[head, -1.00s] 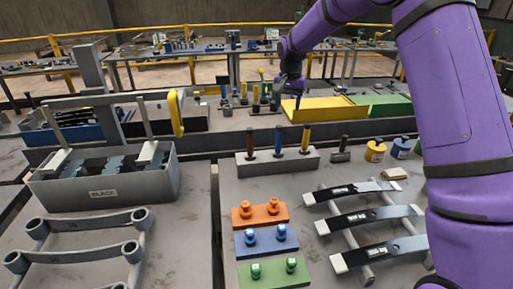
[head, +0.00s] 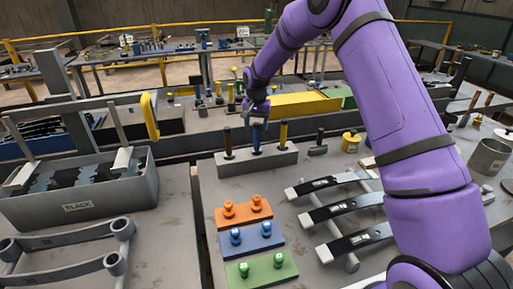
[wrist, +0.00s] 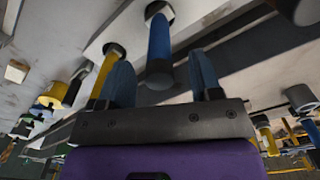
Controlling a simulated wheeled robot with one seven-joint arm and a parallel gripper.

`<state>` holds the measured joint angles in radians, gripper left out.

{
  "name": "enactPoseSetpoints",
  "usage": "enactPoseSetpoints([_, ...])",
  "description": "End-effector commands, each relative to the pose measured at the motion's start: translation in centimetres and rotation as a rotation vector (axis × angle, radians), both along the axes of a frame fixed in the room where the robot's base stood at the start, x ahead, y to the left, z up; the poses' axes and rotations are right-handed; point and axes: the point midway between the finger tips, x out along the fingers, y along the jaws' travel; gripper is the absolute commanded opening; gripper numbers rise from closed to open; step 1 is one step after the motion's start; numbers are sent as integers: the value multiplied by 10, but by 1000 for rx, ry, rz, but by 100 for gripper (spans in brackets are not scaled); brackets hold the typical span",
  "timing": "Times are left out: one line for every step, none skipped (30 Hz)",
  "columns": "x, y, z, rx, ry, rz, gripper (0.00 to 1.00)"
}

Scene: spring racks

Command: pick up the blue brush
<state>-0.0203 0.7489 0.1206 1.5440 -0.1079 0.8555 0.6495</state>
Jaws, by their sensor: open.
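The blue brush (head: 257,138) stands upright in the middle hole of a grey block (head: 230,170). It also shows in the wrist view (wrist: 159,45), where its handle end appears between my two fingers. A brown-handled brush (head: 228,142) stands to its left and a yellow-handled one (head: 283,133) to its right. My gripper (head: 257,121) is open and empty, right over the top of the blue brush. In the wrist view my gripper's fingers (wrist: 163,75) are spread on either side of the handle, with no clear contact. The yellow handle (wrist: 104,72) is close beside one finger.
A small dark-handled piece (head: 319,142) and a yellow spool (head: 350,142) stand to the right of the block. Orange (head: 244,212), blue (head: 252,237) and green (head: 261,269) plates lie in front. A grey bin (head: 80,205) is at left; curved springs (head: 335,207) lie at right.

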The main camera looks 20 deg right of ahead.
Motion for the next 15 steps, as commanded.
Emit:
enactPoseSetpoints([0,0,-9,0,2,0,58])
enactPoseSetpoints([0,0,-13,0,2,0,58])
enactPoseSetpoints([0,0,-17,0,1,0,58])
enactPoseSetpoints([0,0,-20,0,1,0,58])
enactPoseSetpoints([0,0,-22,0,1,0,58])
enactPoseSetpoints([0,0,-23,-1,0,0,58])
enactPoseSetpoints([0,0,-23,-1,0,0,58])
enactPoseSetpoints([0,0,-24,0,-1,0,58])
enactPoseSetpoints([0,0,-23,0,-1,0,58])
enactPoseSetpoints([0,0,-23,0,-1,-1,58])
enactPoseSetpoints([0,0,-23,0,-1,0,58])
enactPoseSetpoints([0,0,-23,0,-1,-1,56])
enactPoseSetpoints([0,0,-23,0,-1,-1,49])
enactPoseSetpoints([0,0,-23,0,-1,-1,42])
enactPoseSetpoints([0,0,-23,0,-1,-1,33])
